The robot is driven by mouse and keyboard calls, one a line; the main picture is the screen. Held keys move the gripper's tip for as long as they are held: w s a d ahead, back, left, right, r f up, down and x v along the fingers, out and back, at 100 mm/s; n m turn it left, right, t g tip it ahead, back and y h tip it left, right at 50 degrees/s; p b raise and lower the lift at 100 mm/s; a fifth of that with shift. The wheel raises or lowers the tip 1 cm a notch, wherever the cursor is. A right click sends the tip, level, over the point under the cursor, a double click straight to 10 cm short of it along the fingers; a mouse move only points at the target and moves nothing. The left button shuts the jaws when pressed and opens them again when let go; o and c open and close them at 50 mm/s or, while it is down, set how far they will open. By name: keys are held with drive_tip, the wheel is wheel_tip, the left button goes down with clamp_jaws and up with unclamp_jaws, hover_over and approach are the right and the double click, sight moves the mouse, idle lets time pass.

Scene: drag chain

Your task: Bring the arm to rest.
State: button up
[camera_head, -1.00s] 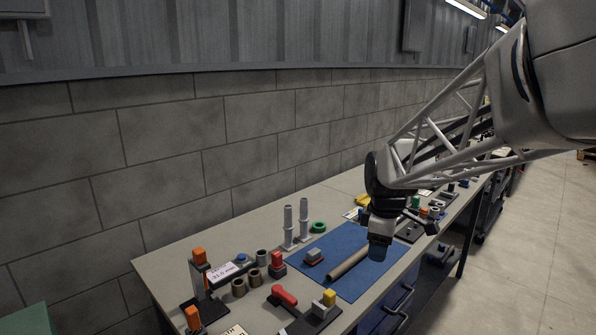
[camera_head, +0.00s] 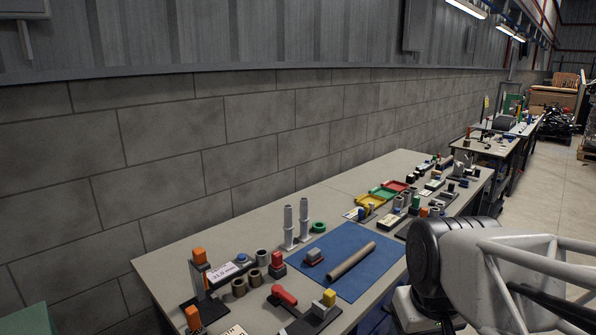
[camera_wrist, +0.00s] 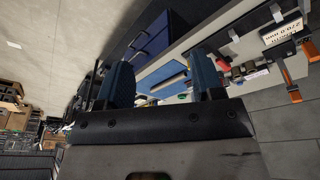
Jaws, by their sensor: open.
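In the head view my arm fills the lower right, in front of the bench's right side, and my gripper's fingers are not seen there. In the wrist view my gripper (camera_wrist: 162,82) shows two blue-tipped fingers spread wide apart with nothing between them. The bench with its blue mat (camera_wrist: 160,78) lies beyond the fingers, some way off. In the head view a tan tube (camera_head: 351,261) lies on the blue mat (camera_head: 375,276), clear of my arm.
The workbench (camera_head: 170,262) holds two grey upright posts (camera_head: 296,220), a green ring (camera_head: 318,227), a red-handled tool (camera_head: 284,295) and colored trays (camera_head: 383,193). A block wall (camera_head: 160,150) stands behind. Open floor (camera_head: 535,190) lies to the right.

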drive_tip(key=shift+s+f+m, duration=0.25)
drive_tip(key=shift+s+m, duration=0.15)
drive_tip(key=shift+s, duration=0.35)
drive_tip(key=shift+s+f+m, duration=0.2)
drive_tip(key=shift+s+m, duration=0.2)
drive_tip(key=shift+s, duration=0.3)
